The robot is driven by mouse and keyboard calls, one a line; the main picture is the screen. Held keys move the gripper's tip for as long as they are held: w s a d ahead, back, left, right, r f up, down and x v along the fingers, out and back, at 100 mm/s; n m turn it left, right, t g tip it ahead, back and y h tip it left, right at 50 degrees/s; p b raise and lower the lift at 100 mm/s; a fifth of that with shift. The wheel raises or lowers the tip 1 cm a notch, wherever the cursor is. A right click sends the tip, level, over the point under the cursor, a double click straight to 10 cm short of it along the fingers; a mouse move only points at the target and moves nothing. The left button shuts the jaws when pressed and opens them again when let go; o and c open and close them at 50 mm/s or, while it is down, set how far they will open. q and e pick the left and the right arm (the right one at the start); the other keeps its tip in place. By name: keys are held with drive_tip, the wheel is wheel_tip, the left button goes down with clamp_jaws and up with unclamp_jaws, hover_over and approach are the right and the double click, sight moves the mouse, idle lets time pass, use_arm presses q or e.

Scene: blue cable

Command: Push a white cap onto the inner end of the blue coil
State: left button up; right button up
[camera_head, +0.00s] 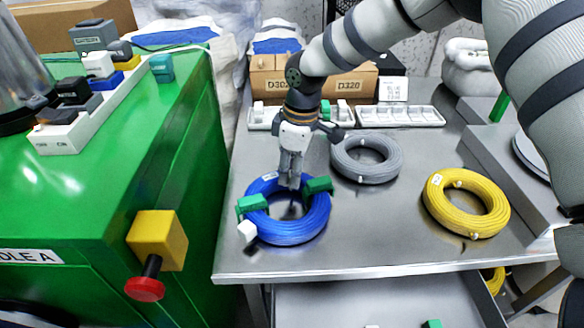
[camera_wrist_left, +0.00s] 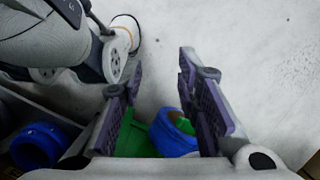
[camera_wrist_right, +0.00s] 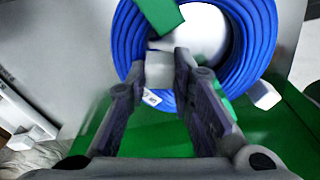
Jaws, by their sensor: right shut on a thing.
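The blue coil (camera_head: 300,228) lies flat near the front left of the metal table. Two green clips, one on its left (camera_head: 251,205) and one on its right (camera_head: 318,186), sit across it. A white block-like cap (camera_head: 247,231) is at its outer lower left side. My right gripper (camera_head: 290,184) points down at the coil's upper inner edge. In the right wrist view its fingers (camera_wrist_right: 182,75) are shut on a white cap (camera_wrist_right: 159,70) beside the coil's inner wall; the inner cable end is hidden. My left gripper (camera_wrist_left: 155,90) is open and empty.
A grey coil (camera_head: 365,160) and a yellow coil (camera_head: 467,205) lie to the right. White trays (camera_head: 400,117) and cardboard boxes (camera_head: 345,80) stand behind. A green machine (camera_head: 120,150) with a yellow switch box (camera_head: 157,238) stands at the left. The table front is clear.

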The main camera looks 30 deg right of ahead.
drive_tip(key=shift+f, duration=0.8)
idle(1.5)
drive_tip(key=shift+s+f, duration=0.15)
drive_tip(key=shift+f, duration=0.2)
idle(1.2)
drive_tip(key=o, duration=0.5)
drive_tip(key=shift+f, duration=0.1)
drive_tip(key=o, duration=0.7)
drive_tip(key=shift+c, duration=0.2)
